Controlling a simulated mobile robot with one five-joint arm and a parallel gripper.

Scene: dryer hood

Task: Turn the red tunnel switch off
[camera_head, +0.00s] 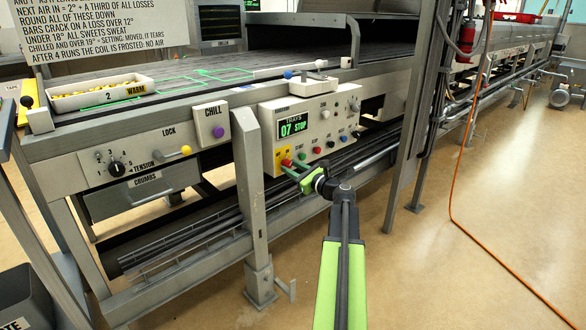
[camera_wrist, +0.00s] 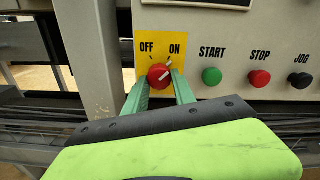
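The red tunnel switch (camera_wrist: 159,76) is a round knob on a yellow plate (camera_wrist: 182,44) marked OFF at left and ON at right. Its white pointer line slants up and right toward ON. In the head view the red switch (camera_head: 286,163) is at the lower left of the white control box (camera_head: 312,125). My gripper (camera_wrist: 161,84) has its two green fingers around the knob, one close on each side. I cannot tell whether they press on it. In the head view my gripper (camera_head: 294,168) reaches the box from the front right.
Right of the switch are a green START button (camera_wrist: 212,76), a red STOP button (camera_wrist: 260,78) and a black JOG button (camera_wrist: 300,81). A grey post (camera_head: 250,190) stands left of the box. An orange cable (camera_head: 452,190) crosses the open floor at right.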

